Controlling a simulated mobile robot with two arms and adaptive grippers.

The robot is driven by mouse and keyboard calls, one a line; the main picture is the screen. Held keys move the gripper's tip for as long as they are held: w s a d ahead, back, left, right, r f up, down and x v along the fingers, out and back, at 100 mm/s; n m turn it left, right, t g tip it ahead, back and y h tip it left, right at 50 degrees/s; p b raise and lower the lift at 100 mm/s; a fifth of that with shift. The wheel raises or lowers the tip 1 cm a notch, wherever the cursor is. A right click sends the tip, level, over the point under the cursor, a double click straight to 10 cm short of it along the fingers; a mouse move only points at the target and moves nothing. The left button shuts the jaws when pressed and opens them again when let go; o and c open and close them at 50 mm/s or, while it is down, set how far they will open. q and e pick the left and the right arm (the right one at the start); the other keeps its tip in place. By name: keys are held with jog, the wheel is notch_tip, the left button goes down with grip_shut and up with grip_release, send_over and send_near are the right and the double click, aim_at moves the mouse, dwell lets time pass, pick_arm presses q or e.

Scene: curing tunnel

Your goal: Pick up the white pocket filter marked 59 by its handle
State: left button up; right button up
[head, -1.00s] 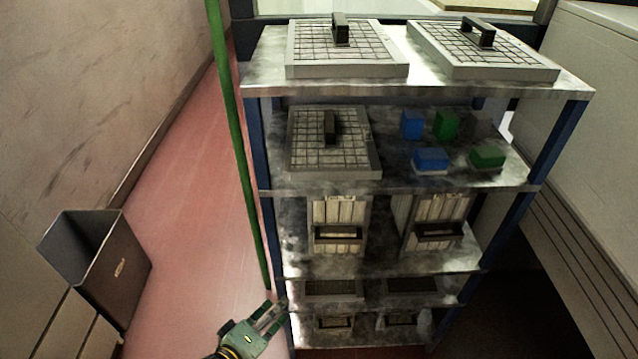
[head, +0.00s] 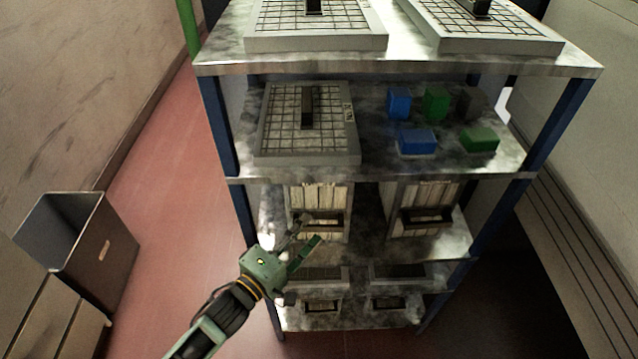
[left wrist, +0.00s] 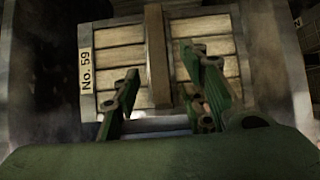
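The white pocket filter marked 59 (left wrist: 122,30) fills the middle of the left wrist view, with its "No. 59" label (left wrist: 86,70) at its left edge. Its dark bar handle (left wrist: 157,50) runs upright in that view. In the head view this appears to be the left filter (head: 328,195) on the middle shelf. My left gripper (head: 309,230) is in front of it. In the left wrist view my left gripper (left wrist: 160,65) is open, one finger on each side of the handle in the picture; I cannot tell whether they reach it. My right gripper is not in view.
A similar filter (head: 422,193) stands to the right on the same shelf. Further filters lie below. A gridded panel filter (head: 280,130) and several blue and green blocks (head: 417,141) are on the shelf above. A dark bin (head: 100,240) stands at left; the pink floor between is clear.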

pick_arm(q)
grip_shut()
dwell(0.4)
jog(key=shift+r, duration=0.1)
